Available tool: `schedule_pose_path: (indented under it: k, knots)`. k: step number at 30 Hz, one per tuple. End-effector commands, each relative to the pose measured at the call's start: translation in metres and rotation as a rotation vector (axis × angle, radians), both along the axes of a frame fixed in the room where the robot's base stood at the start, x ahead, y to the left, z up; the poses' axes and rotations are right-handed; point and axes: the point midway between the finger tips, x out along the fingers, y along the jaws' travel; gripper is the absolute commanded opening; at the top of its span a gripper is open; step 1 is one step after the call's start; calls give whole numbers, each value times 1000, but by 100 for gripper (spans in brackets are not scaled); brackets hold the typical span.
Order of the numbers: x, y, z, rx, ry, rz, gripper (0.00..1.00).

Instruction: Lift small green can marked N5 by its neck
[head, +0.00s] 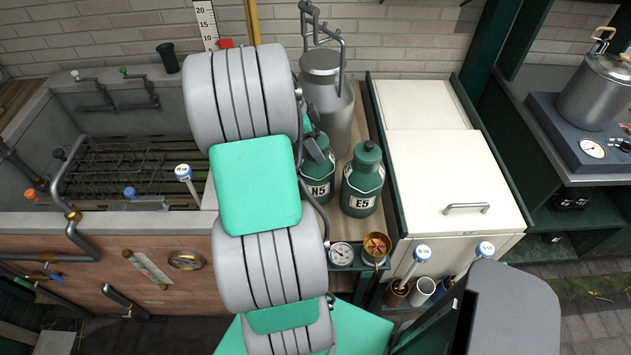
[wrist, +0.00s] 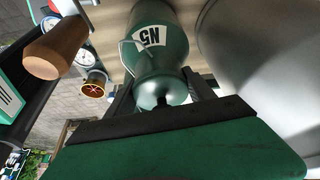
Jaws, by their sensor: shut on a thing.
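The small green can marked N5 (head: 319,188) is upright at the wooden shelf, partly hidden behind my arm in the head view. It also shows in the wrist view (wrist: 158,62), its N5 label facing the camera. My gripper (head: 316,146) is at the top of this can, shut on its neck; in the wrist view its dark fingers lie on both sides of the neck (wrist: 160,100). I cannot tell whether the can's base touches the shelf.
A similar green can marked E5 (head: 362,181) stands close on the right. A large grey metal churn (head: 329,96) stands right behind N5. A white chest (head: 445,170) is to the right, a sink basin (head: 115,115) to the left. A gauge (head: 342,254) and copper cup (head: 377,245) sit in front.

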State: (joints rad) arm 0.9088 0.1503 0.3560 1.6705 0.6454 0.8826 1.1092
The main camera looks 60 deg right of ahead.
Motion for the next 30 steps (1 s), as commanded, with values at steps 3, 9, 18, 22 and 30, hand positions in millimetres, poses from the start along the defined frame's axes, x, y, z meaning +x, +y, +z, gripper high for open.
schedule_pose_path:
  k: [3,9,18,22,30]
  knots:
    - [0,0,0,0,0,0,30]
    - [0,0,0,0,0,0,14]
    - [0,0,0,0,0,0,0]
    - [1,-1,2,-4,-3,0,0]
    - [1,-2,11,-5,-3,1,0]
